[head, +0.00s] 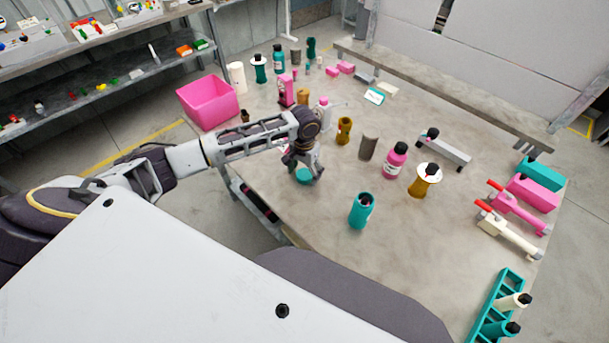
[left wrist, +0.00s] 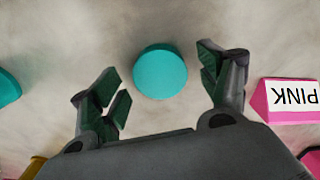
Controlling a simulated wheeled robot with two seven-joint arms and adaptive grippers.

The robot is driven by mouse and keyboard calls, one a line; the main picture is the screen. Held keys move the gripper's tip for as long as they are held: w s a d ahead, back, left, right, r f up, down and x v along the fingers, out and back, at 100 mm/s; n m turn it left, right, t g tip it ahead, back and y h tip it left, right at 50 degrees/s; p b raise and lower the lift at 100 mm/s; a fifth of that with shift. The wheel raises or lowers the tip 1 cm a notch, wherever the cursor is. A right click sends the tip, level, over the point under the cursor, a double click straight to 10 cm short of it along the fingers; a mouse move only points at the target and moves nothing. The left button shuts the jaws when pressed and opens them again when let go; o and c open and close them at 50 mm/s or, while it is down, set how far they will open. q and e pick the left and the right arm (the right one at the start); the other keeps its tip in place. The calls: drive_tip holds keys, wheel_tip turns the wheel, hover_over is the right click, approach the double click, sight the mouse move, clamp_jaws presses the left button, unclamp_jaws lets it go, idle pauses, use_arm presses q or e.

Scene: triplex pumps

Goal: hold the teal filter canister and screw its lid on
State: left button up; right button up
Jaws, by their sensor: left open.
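The teal filter canister (head: 361,210) stands upright on the table, open end up, with a dark inside. Its lid, a flat round teal disc (head: 304,175), lies on the table to the left of the canister. My left gripper (head: 303,168) is over the lid, pointing down. In the left wrist view the lid (left wrist: 160,72) shows between the spread fingers with a gap on each side, so it is not held. A teal piece (left wrist: 8,88) at that view's left edge is cut off; I cannot tell if it is the canister. My right gripper is not in view.
A pink bin (head: 208,102) is at the far left. A pink block labelled PINK (left wrist: 290,100) is near my gripper.

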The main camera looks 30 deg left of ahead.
use_arm(q)
drive_tip(key=shift+f, duration=0.35)
drive_tip(key=c, duration=0.9)
